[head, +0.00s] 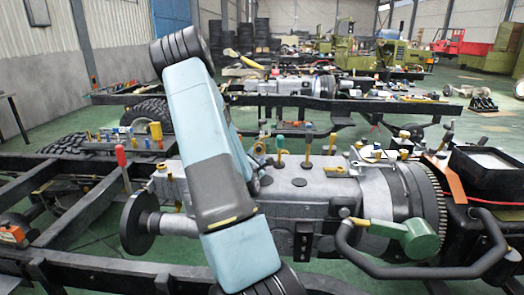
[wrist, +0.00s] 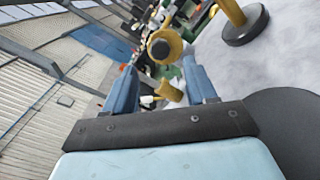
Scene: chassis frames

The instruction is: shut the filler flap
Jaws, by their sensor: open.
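My gripper (wrist: 159,66) shows in the wrist view as two blue fingers, spread apart with nothing clasped between them. A yellow part with a round, dark-centred end (wrist: 164,46) appears between and beyond the fingertips. A smaller yellow piece (wrist: 170,92) shows in the gap between the fingers. I cannot tell which of these, if either, is the filler flap. In the head view, the grey engine and gearbox block (head: 310,195) carries several small yellow and green fittings on top. My arm crosses in front of it, and my gripper cannot be made out there.
A yellow post on a dark round base (wrist: 245,26) stands near the fingers. In the head view, a bent black bar (head: 420,270) and green part (head: 412,238) sit at the right. A red-handled lever (head: 121,160) rises at the left. Dark chassis rails surround the engine.

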